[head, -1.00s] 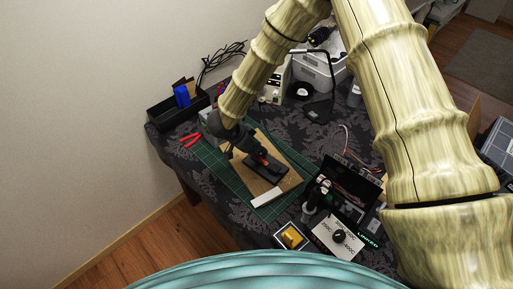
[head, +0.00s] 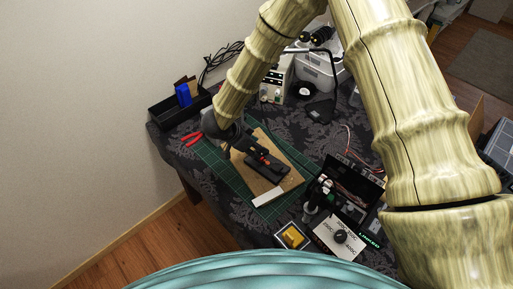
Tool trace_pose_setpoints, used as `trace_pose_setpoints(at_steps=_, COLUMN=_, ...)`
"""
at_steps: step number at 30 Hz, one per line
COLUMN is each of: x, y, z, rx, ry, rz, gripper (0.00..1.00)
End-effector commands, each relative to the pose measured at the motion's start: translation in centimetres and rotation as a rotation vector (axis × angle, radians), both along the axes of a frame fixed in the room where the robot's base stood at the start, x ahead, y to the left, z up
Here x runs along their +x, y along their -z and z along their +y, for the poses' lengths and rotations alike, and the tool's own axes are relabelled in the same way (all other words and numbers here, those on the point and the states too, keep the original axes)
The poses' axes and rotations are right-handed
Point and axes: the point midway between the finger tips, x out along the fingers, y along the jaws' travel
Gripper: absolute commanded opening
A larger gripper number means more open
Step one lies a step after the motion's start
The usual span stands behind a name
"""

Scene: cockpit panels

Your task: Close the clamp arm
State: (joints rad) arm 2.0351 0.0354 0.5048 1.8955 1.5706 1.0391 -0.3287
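The clamp (head: 268,164) is a dark device with a small red part, fixed on a brown wooden board (head: 287,184). The board lies on a green cutting mat on the table. My gripper (head: 243,148) is dark and small in the head view, at the upper left end of the clamp. It is close to the clamp, but I cannot tell whether it touches it. Its fingers blend with the dark clamp, so their opening is unclear. The exact angle of the clamp arm is also too small to make out.
Red pliers (head: 192,138) lie left of the board. A black bin (head: 178,108) with a blue item stands at the back left. A white strip (head: 268,197) lies on the board's front edge.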

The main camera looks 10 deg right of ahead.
Motion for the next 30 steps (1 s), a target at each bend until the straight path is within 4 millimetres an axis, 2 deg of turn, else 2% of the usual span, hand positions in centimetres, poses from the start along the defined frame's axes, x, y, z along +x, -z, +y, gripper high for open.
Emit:
trace_pose_setpoints(at_steps=9, x=-1.2, y=-4.9, z=3.0, rx=0.0, ry=-0.001, rz=-0.002, gripper=0.44)
trace_pose_setpoints(at_steps=15, x=-1.9, y=-7.3, z=4.4, rx=-0.001, ry=-0.001, rz=-0.001, gripper=0.44)
trace_pose_setpoints(at_steps=21, x=-2.2, y=-8.4, z=5.2, rx=-0.001, ry=0.001, rz=-0.001, gripper=0.44)
trace_pose_setpoints(at_steps=30, x=-2.2, y=-8.6, z=5.3, rx=-0.001, ry=0.0, rz=0.0, gripper=0.44)
